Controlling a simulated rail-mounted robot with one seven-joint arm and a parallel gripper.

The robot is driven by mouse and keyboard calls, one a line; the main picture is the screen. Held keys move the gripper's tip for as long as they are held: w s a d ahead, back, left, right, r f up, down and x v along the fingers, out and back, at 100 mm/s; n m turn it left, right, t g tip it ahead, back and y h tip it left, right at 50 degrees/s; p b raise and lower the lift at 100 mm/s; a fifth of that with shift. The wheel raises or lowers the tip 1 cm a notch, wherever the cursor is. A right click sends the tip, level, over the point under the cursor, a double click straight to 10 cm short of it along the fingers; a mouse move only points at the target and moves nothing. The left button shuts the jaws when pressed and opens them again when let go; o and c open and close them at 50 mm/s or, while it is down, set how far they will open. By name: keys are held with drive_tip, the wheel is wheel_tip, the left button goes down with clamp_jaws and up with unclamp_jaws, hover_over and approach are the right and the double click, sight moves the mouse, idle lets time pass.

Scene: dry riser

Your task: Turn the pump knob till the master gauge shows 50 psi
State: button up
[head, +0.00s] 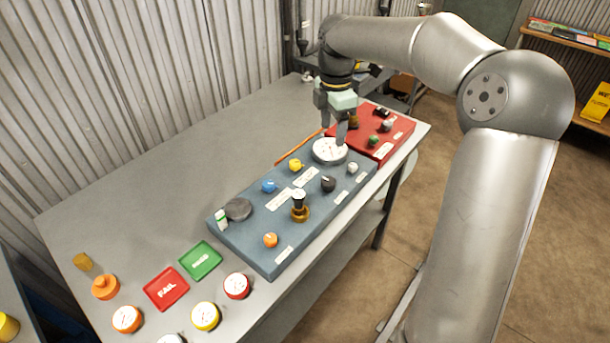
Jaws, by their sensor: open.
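A round white-faced gauge (328,150) sits on the far end of the blue-grey panel (240,240); its reading is too small to make out. The panel also carries a yellow knob (295,165), a blue knob (269,186), a black knob (328,183), a pale knob (352,167), an orange knob (270,240) and a brass fitting with a black top (299,205). Labels are unreadable, so I cannot tell which knob is the pump's. My gripper (338,122) points down, open, above the far end near the gauge and the red box. One finger partly overlaps the gauge; contact cannot be told.
A red box (385,148) with small knobs stands beyond the panel. A red FAIL tray (167,289), a green tray (201,261) and several round gauges, including a red-rimmed one (237,285), lie at the near end. The table's left side (190,165) is clear.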

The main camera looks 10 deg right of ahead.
drive_tip(key=p, duration=0.1)
approach(329, 180)
wheel_tip(329, 180, down, 9)
drive_tip(key=shift+f, duration=0.1)
drive_tip(key=shift+c, duration=0.2)
drive_tip(key=c, duration=0.9)
